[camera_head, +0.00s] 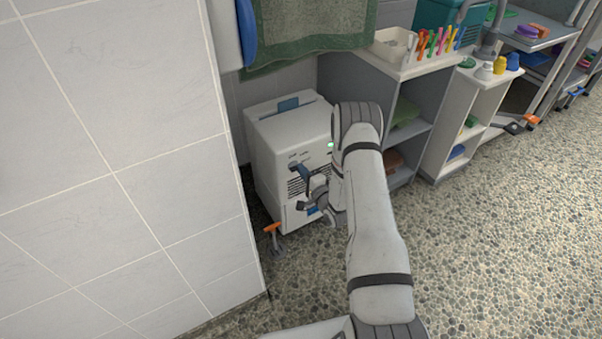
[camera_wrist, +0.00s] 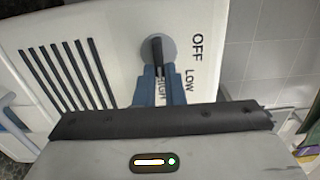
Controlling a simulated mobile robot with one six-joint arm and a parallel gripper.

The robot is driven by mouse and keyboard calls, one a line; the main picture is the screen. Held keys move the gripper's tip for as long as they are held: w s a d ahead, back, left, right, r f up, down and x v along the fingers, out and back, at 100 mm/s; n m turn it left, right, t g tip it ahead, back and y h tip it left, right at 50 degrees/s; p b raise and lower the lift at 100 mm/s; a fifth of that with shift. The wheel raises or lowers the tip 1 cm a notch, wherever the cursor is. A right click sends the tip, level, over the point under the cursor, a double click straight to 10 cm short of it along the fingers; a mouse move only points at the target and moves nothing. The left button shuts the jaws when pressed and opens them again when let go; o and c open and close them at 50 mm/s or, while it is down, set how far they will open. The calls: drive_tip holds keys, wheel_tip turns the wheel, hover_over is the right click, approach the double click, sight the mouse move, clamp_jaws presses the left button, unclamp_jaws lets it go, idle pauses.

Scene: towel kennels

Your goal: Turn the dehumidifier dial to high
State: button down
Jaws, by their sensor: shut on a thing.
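The dehumidifier (camera_head: 283,130) is a white box standing on the floor by the tiled wall. In the wrist view, its dial (camera_wrist: 157,43) is a round grey disc with a dark raised bar. The printed words OFF (camera_wrist: 197,48), LOW (camera_wrist: 190,80) and HIGH (camera_wrist: 162,88) stand around it. HIGH is partly covered by my gripper (camera_wrist: 158,72), whose blue fingertips are shut on the dial bar. The bar's lower end lies toward HIGH; which end is the pointer I cannot tell. In the head view my gripper (camera_head: 301,172) reaches the dehumidifier's front.
Black vent slots (camera_wrist: 68,75) lie left of the dial. A tiled wall (camera_head: 120,150) stands close on the left. An orange-handled tool (camera_head: 272,229) is near the wall's foot. A grey shelf unit (camera_head: 408,110) is on the right. Pebbled floor (camera_head: 500,240) is open there.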

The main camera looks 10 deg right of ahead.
drive_tip(key=shift+s+a+f, duration=0.1)
drive_tip(key=shift+s+f, duration=0.05)
drive_tip(key=shift+f, duration=0.05)
drive_tip(key=c, duration=1.5)
unclamp_jaws()
drive_tip(key=shift+r, duration=0.1)
drive_tip(key=p+v, duration=0.1)
drive_tip(key=v, duration=0.6)
drive_tip(key=shift+s+d+p, duration=0.2)
drive_tip(key=shift+s+p, duration=0.1)
drive_tip(key=shift+p, duration=0.05)
